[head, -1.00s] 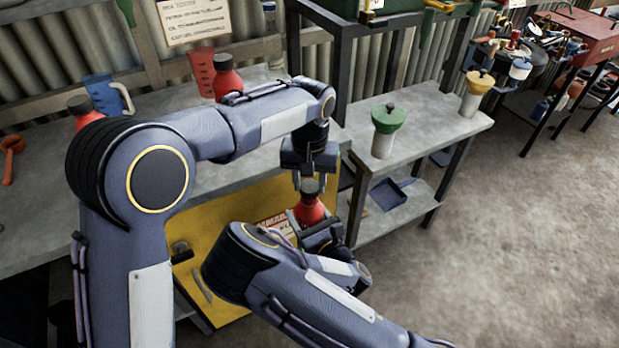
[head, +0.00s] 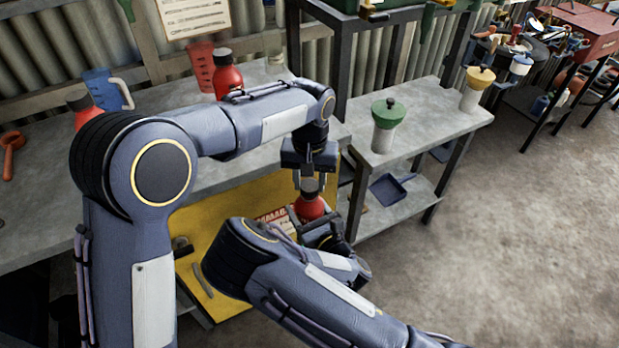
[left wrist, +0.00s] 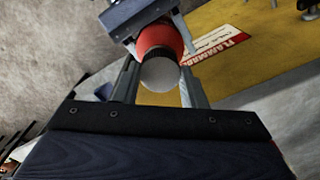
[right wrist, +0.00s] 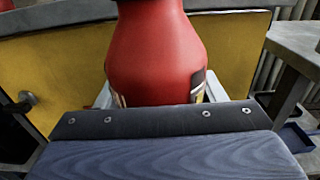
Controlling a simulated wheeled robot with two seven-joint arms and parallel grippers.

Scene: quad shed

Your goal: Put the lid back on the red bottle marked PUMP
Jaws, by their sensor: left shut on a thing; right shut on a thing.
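A red bottle (head: 309,208) is held upright off the front edge of the bench. My right gripper (head: 322,232) is shut around its body, and the red body fills the middle of the right wrist view (right wrist: 155,50). A dark lid (head: 310,186) sits at the bottle's mouth; its round top looks grey in the left wrist view (left wrist: 160,75). My left gripper (head: 310,183) points down from above, shut on the lid, with one finger on each side. I cannot tell whether the lid is fully seated. No PUMP marking is readable on the bottle.
Another red bottle with a dark cap (head: 227,76), a red jug (head: 201,66) and a blue jug (head: 103,90) stand on the bench (head: 165,125). A yellow cabinet (head: 225,235) is behind my arms. A side table (head: 425,122) holds green and yellow funnel-topped containers.

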